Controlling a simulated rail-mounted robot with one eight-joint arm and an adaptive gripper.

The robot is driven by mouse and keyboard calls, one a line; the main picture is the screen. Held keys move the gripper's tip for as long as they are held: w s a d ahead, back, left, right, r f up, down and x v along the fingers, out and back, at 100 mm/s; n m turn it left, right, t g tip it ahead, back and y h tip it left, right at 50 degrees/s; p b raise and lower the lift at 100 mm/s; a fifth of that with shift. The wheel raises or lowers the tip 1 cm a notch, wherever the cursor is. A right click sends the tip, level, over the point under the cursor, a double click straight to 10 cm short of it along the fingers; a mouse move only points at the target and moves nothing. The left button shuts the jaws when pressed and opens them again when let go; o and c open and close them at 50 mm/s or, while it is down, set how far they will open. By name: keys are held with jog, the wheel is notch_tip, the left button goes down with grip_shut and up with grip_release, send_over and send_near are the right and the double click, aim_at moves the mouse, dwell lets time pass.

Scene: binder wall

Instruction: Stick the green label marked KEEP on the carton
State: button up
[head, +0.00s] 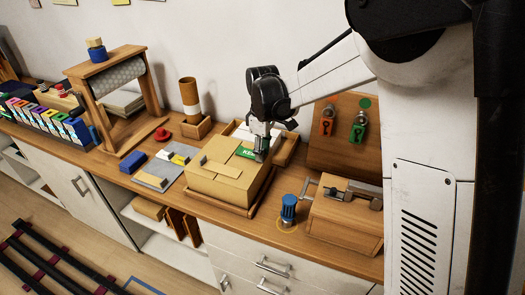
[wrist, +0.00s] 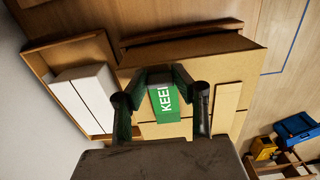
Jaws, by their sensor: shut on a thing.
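The green label marked KEEP (head: 246,153) is at the top of the tan carton (head: 225,187), near its back right part. In the wrist view the label (wrist: 164,104) lies between my fingers, with its white letters partly cut off by my gripper. My gripper (head: 262,155) points down over the carton and is shut on the label. In the wrist view my gripper (wrist: 160,78) is right over the carton top (wrist: 226,100). I cannot tell whether the label touches the carton. The carton sits closed on a wooden base on the counter.
A wooden tray (head: 287,149) with a white box (wrist: 84,98) stands behind the carton. A grey board (head: 152,181) with white and yellow labels lies left. A blue-topped jar (head: 288,208) and a wooden box with a crank (head: 342,225) stand right, close to the carton.

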jog(key=o, duration=0.9)
jog(key=shift+r, duration=0.1)
notch_tip(320, 180, up, 12)
jog(key=shift+f, duration=0.1)
jog(key=shift+s, duration=0.1)
